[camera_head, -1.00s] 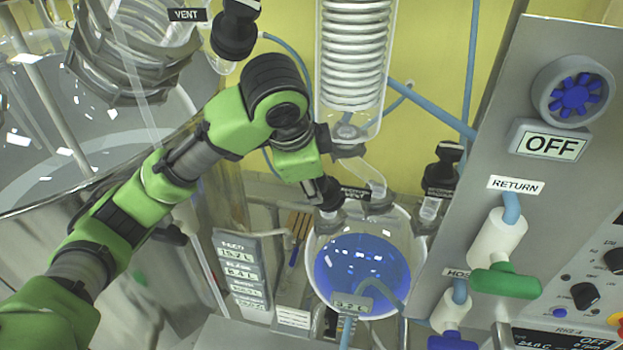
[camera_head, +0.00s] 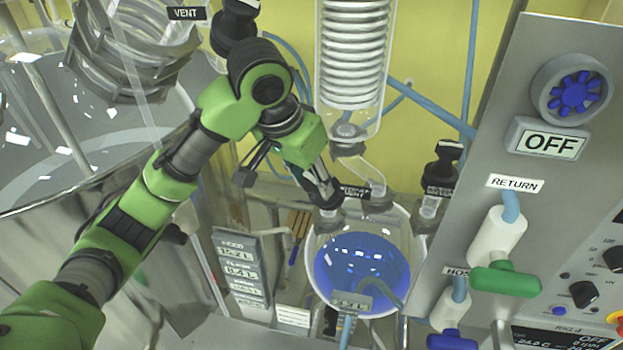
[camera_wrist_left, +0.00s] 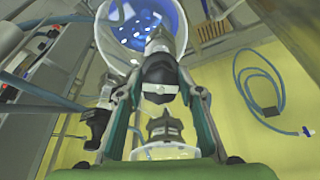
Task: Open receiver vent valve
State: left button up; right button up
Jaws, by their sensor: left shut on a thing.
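The receiver flask (camera_head: 362,268) is a clear round vessel with blue liquid, below the glass coil. Its vent valve, a black knob (camera_head: 329,213) on the left neck, stands by a partly hidden label (camera_head: 355,191). My left gripper (camera_head: 325,196) reaches down onto this knob from the upper left and is shut on it; its fingers cover much of it. In the left wrist view the black knob (camera_wrist_left: 159,82) with a white mark sits between the two fingers, and the blue flask (camera_wrist_left: 145,25) lies beyond. My right gripper is not in view.
Another black-topped valve (camera_head: 441,170) stands right of the flask. The glass condenser coil (camera_head: 354,50) hangs close above. A control panel (camera_head: 540,75) with green and blue handles fills the right side. A large glass reactor (camera_head: 60,140) is at left. Blue tubing runs behind.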

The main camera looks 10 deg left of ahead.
pick_arm(q)
jog(key=shift+r+n, duration=0.15)
jog(key=shift+n, duration=0.35)
jog(key=o, duration=1.1)
jog(key=v, duration=1.2)
jog(key=shift+a, duration=0.15)
